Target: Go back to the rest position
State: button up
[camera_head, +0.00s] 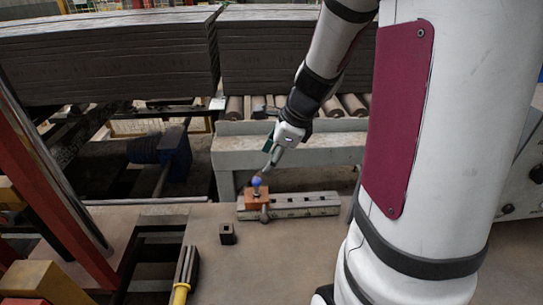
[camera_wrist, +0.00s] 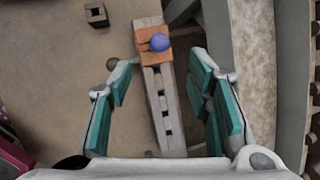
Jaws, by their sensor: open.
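My gripper (camera_head: 270,165) hangs at the end of my arm, above the workbench in the head view. In the wrist view my gripper (camera_wrist: 161,62) has its two teal-padded fingers wide apart with nothing between the pads. Beyond the fingers, an orange block (camera_wrist: 146,58) sits on one end of a long grey slotted bar (camera_wrist: 163,105). A blue ball (camera_wrist: 159,42) is on the orange block. The orange block (camera_head: 253,201), the blue ball (camera_head: 256,181) and the bar (camera_head: 315,204) also show in the head view, close below the gripper. Contact between gripper and ball is not visible.
A small dark hollow brick (camera_head: 227,234) stands on the bench (camera_head: 205,262) left of the bar. It also shows in the wrist view (camera_wrist: 96,15). A yellow-handled tool (camera_head: 181,292) lies at the front. Stacked dark plates (camera_head: 110,55) and rollers (camera_head: 352,104) stand behind.

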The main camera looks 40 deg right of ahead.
dwell(0.5)
jog(key=s+a+r+n, duration=0.5)
jog(key=s+a+n, duration=0.15)
jog(key=n, duration=0.25)
jog(key=s+a+r+n, duration=0.5)
jog(key=a+n, duration=0.3)
jog(key=n, duration=0.1)
jog(key=s+a+r+n+h, duration=0.1)
jog(key=s+n, duration=0.6)
jog(key=n, duration=0.1)
jog(key=shift+r+n+h, duration=0.25)
jog(key=shift+n+h, duration=0.05)
jog(key=shift+h, duration=0.1)
jog(key=shift+a, duration=0.1)
